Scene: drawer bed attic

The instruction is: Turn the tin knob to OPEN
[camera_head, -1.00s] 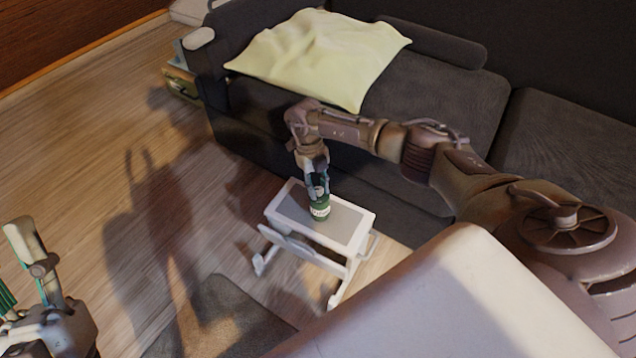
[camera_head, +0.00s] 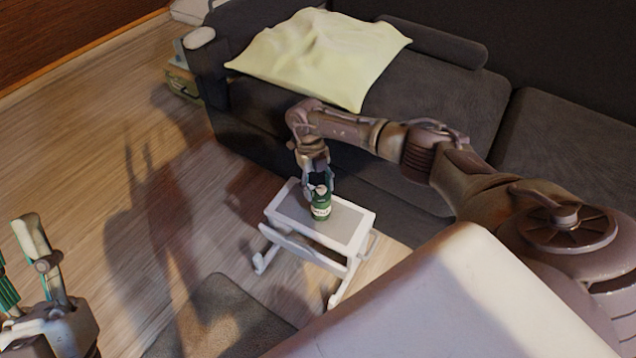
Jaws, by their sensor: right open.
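A small green tin (camera_head: 321,207) with a pale label stands upright on the grey top of a small white table. My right gripper (camera_head: 319,188) points down over the tin, with its open fingers at the tin's top. The knob on top is hidden by the fingers, and its setting cannot be read. My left gripper (camera_head: 22,268) shows at the lower left edge, away from the table, with its fingers apart and nothing seen between them.
The white table (camera_head: 357,234) stands on a wooden floor (camera_head: 85,150) in front of a dark sofa (camera_head: 440,95). A pale yellow cloth (camera_head: 318,50) lies on the sofa. A dark rug (camera_head: 225,315) lies at the front. Open floor lies to the left of the table.

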